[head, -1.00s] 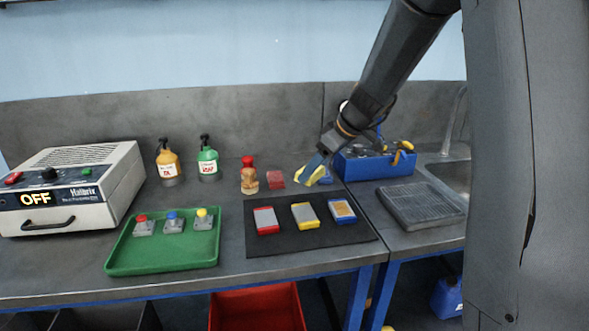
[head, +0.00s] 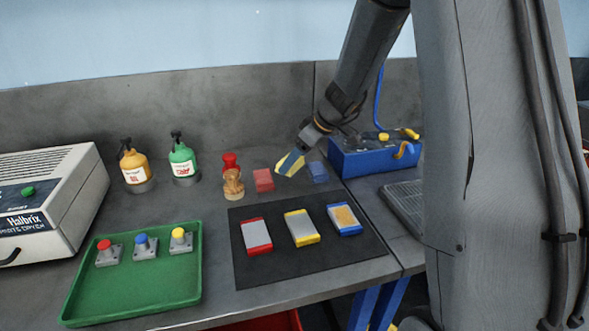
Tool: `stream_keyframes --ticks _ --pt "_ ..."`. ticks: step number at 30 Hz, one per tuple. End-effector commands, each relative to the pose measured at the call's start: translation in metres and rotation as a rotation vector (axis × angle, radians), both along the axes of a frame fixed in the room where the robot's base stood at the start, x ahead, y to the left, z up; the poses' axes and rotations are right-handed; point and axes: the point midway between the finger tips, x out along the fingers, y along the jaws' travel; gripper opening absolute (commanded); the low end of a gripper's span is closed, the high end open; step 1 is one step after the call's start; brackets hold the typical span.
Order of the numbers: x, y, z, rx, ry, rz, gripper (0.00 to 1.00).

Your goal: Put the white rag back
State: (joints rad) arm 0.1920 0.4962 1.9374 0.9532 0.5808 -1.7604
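I cannot make out a white rag in the head view. Three flat pieces lie on a black mat (head: 285,269) in front: one with red ends (head: 257,237), one with yellow ends (head: 302,229) and one with blue ends (head: 344,219). The blue-ended piece has a tan top; the other two have grey tops.
A green tray (head: 130,300) with red, blue and yellow-topped grey pieces lies front left, beside the dryer (head: 48,195).

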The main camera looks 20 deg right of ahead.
Motion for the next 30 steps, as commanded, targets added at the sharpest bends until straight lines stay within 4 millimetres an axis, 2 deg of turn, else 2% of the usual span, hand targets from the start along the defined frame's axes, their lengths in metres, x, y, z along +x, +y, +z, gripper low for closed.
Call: stream_keyframes --ticks 9,25,26,27,30 --pt "-0.001 0.001 -0.037 0.001 0.002 0.0 0.48" --pt "0.001 0.001 -0.044 -0.001 -0.001 0.001 0.48" --pt "0.0 0.0 -0.044 -0.001 -0.001 0.002 0.7" --pt "0.0 0.0 -0.043 -0.001 -0.001 0.002 0.74" --pt "0.0 0.0 -0.043 -0.001 -0.001 0.002 0.74"
